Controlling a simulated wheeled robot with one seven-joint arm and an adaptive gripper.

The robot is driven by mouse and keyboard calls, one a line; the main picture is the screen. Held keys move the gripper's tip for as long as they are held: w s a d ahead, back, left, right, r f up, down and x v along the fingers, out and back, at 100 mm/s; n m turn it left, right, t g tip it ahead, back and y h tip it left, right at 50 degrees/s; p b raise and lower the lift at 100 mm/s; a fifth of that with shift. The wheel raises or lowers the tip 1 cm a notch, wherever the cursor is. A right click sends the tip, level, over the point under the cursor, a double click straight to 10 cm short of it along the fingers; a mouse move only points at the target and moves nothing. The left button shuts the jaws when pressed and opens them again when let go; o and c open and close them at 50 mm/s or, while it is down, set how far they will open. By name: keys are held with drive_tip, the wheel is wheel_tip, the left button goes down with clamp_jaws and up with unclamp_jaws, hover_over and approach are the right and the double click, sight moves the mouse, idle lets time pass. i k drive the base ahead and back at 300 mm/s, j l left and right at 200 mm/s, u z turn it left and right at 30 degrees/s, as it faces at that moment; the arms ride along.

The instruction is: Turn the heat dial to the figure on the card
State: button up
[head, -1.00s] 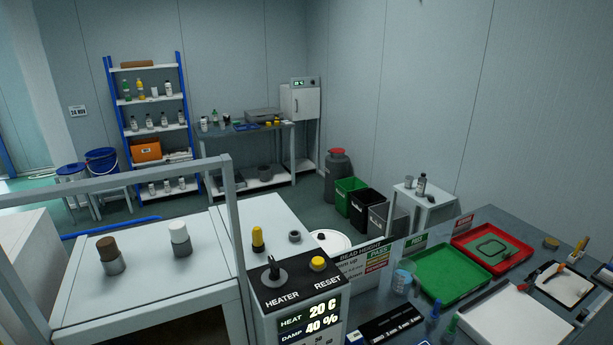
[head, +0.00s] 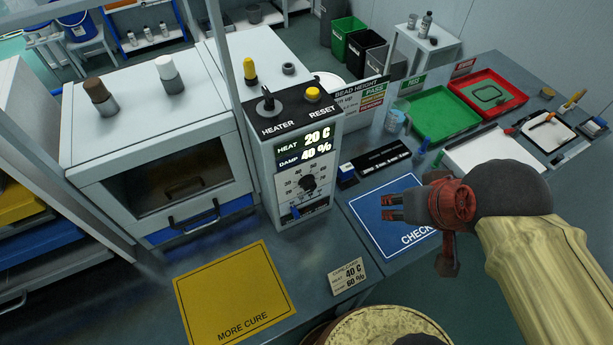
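The heater box (head: 262,172) stands mid-picture in the head view. Its display (head: 306,146) reads HEAT 20 C and DAMP 40 %. Below it, a round black dial (head: 308,184) sits on a white face with a number scale; its pointer is too small to read. A blue-tipped part (head: 295,212) shows low on that face. A black knob marked HEATER (head: 268,103) and a yellow RESET button (head: 312,94) are on top. The card (head: 348,276) on the bench reads HEAT 40 C, DAMP 60 %. My gripper (head: 386,208) is right of the box, open and empty, apart from the dial.
A yellow MORE CURE mat (head: 230,298) lies front left, a blue CHECK mat (head: 378,232) below my gripper. A cabinet with a handled door (head: 180,180) stands left of the box. Green (head: 446,113) and red (head: 490,88) trays lie at back right.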

sight(308, 183)
drive_tip(key=k+l+u, duration=0.1)
drive_tip(key=k+u, duration=0.25)
drive_tip(key=k+j+u, duration=0.2)
drive_tip(key=j, duration=0.15)
drive_tip(key=k+j+u, duration=0.25)
drive_tip(key=i+j, duration=0.05)
drive_tip(key=j, duration=0.05)
